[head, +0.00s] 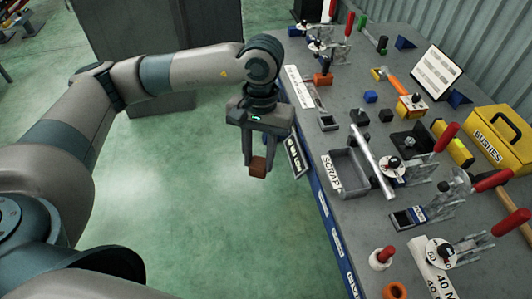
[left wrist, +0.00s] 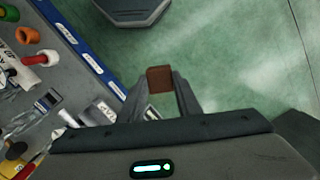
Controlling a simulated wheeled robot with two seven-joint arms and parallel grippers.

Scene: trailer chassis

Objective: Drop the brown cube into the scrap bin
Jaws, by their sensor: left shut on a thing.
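My left gripper (head: 257,162) is shut on a brown cube (head: 258,168) and holds it over the green floor, left of the workbench edge in the head view. The cube also shows between the fingertips in the left wrist view (left wrist: 160,79). The scrap bin (head: 337,188) is a grey open tray on the bench with a white SCRAP label on its near left side. It lies to the right of the gripper and apart from it. My right gripper is in neither view.
A silver bar (head: 371,160) lies along the scrap bin's right side. Clamps with red handles stand further right, and a yellow BUSHES box (head: 495,140) is at the far right. A red-topped white peg (head: 382,257) stands near the front.

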